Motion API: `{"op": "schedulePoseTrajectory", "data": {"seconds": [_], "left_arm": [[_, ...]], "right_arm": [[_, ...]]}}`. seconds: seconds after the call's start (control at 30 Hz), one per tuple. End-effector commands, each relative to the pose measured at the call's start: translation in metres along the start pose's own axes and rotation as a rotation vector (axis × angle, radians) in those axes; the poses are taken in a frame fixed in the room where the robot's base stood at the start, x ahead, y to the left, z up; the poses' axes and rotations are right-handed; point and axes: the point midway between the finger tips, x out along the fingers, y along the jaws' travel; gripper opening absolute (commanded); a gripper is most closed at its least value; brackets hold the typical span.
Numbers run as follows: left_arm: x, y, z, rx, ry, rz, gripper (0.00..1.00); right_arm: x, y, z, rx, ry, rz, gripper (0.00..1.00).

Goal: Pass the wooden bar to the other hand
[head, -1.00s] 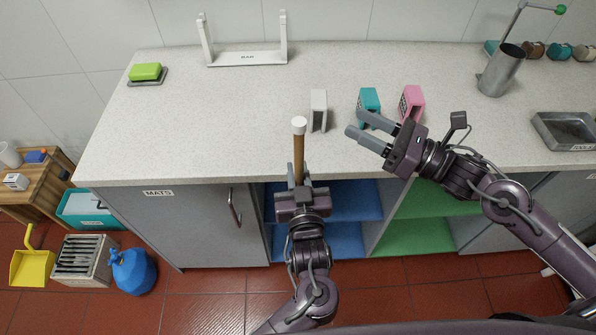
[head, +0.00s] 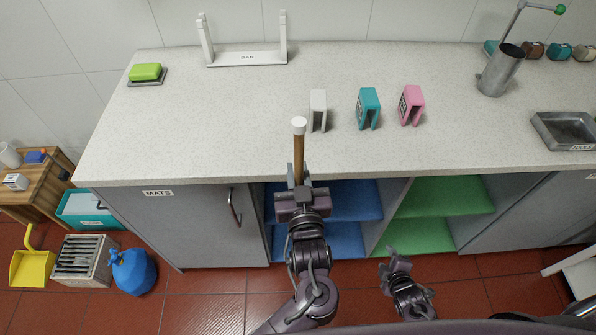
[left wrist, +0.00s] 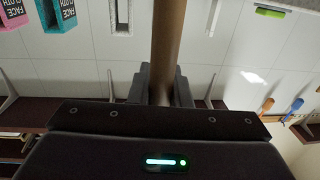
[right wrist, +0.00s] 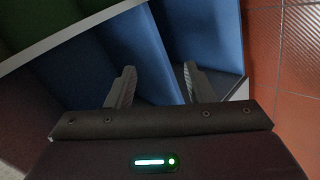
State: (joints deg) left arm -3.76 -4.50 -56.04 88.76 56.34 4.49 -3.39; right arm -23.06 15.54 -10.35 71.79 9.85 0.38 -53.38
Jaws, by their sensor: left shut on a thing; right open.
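The wooden bar (head: 298,155) is a brown rod with a white cap at its upper end. My left gripper (head: 301,190) is shut on its lower part and holds it in front of the counter's front edge. In the left wrist view the bar (left wrist: 166,45) runs between the closed fingers (left wrist: 165,90). My right gripper (head: 396,258) is low in front of the green shelves, below counter height, to the right of the left gripper and apart from the bar. In the right wrist view its fingers (right wrist: 155,85) are spread and empty.
The counter (head: 220,130) carries a white holder (head: 318,110), a teal holder (head: 368,106) and a pink holder (head: 411,104) behind the bar. A white rack (head: 246,58) stands at the back. Open blue shelves (head: 345,238) and green shelves (head: 420,235) lie below the counter.

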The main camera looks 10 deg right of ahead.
Motion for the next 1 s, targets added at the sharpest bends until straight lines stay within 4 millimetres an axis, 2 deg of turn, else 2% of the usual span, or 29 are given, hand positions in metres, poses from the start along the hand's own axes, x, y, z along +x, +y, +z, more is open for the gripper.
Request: {"op": "schedulePoseTrajectory", "data": {"seconds": [0.03, 0.17, 0.3, 0.4, 0.5, 0.6, 0.7, 0.8, 1.0], "left_arm": [[0.0, 0.0, 0.0, 0.0, 0.001, 0.0, 0.0], [0.0, 0.0, 0.0, 0.0, 0.001, 0.0, 0.0], [0.0, 0.0, 0.0, 0.0, 0.001, 0.0, 0.0], [0.0, 0.0, 0.0, 0.0, 0.001, 0.0, 0.0], [0.0, 0.0, 0.0, 0.0, 0.0, 0.0, 0.0], [0.0, 0.0, 0.0, 0.0, 0.0, 0.0, 0.0], [0.0, 0.0, 0.0, 0.0, 0.0, 0.0, 0.0], [0.0, 0.0, 0.0, 0.0, 0.0, 0.0, 0.0], [0.0, 0.0, 0.0, 0.0, 0.0, 0.0, 0.0]], "right_arm": [[0.001, -0.029, 0.006, 0.08, -0.026, -0.063, 0.48], [-0.006, -0.098, 0.019, 0.294, -0.105, -0.21, 0.48], [-0.024, -0.173, 0.028, 0.518, -0.22, -0.358, 0.48], [-0.042, -0.219, 0.031, 0.661, -0.312, -0.447, 0.48], [-0.061, -0.258, 0.032, 0.778, -0.401, -0.517, 0.48], [-0.076, -0.284, 0.032, 0.863, -0.473, -0.563, 0.48], [-0.087, -0.3, 0.031, 0.916, -0.52, -0.59, 0.48], [-0.093, -0.308, 0.031, 0.942, -0.545, -0.604, 0.48], [-0.094, -0.31, 0.031, 0.949, -0.551, -0.606, 0.48]]}}
